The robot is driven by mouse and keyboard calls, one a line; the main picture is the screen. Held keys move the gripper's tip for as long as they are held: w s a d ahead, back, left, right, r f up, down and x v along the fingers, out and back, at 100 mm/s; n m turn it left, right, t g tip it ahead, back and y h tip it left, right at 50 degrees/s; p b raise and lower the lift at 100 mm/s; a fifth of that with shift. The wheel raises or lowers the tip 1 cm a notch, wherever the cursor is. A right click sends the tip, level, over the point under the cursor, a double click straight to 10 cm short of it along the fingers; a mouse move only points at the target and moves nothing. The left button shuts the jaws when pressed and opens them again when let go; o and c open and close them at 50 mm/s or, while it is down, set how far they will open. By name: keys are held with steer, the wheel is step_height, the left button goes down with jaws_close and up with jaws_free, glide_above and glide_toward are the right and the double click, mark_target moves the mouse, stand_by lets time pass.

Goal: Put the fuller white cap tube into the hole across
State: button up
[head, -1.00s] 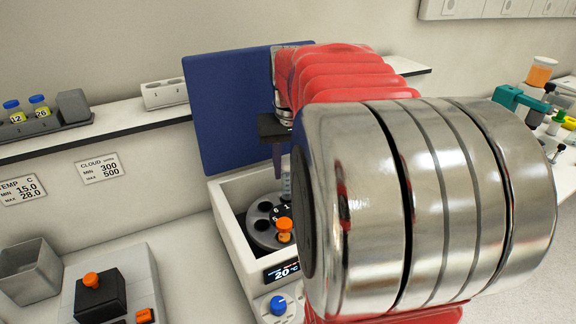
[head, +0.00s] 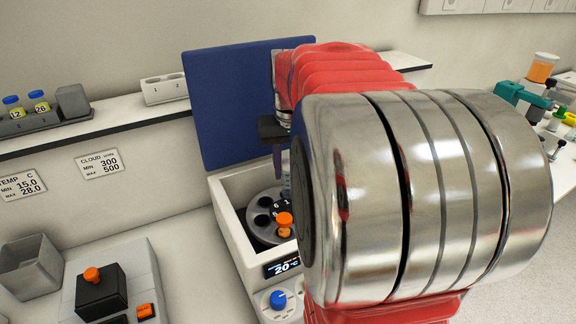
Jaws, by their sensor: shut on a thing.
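My gripper (head: 278,150) shows only in part, behind my own arm, with one dark finger pointing down over the open centrifuge (head: 233,222). A pale translucent tube (head: 286,187) shows beside the finger, above the grey rotor (head: 262,232); my gripper is shut on it. Its cap and its fill level are hidden. I cannot tell whether its lower end is inside a hole. The rotor has numbered dark holes, and several on the left look empty. A tube with an orange cap (head: 285,219) stands at the rotor's front. The rotor's right side is hidden by my arm.
The blue lid (head: 235,110) stands open behind the centrifuge. The shelf holds a rack with yellow-filled, blue-capped vials (head: 40,103) and a white two-hole block (head: 163,89). A device with an orange knob (head: 92,274) and a grey bin (head: 30,266) are at lower left.

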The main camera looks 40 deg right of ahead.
mark_target(288, 186)
steer(key=shift+f, duration=2.85)
stand_by(1.6)
steer(key=o, duration=1)
steer(key=shift+f, duration=0.1)
steer(key=shift+o, duration=0.8)
steer(key=shift+s, duration=0.1)
step_height(288, 186, up, 14)
steer(key=s+a, duration=0.1)
steer(key=shift+s+a, duration=0.15)
steer(key=shift+s, duration=0.1)
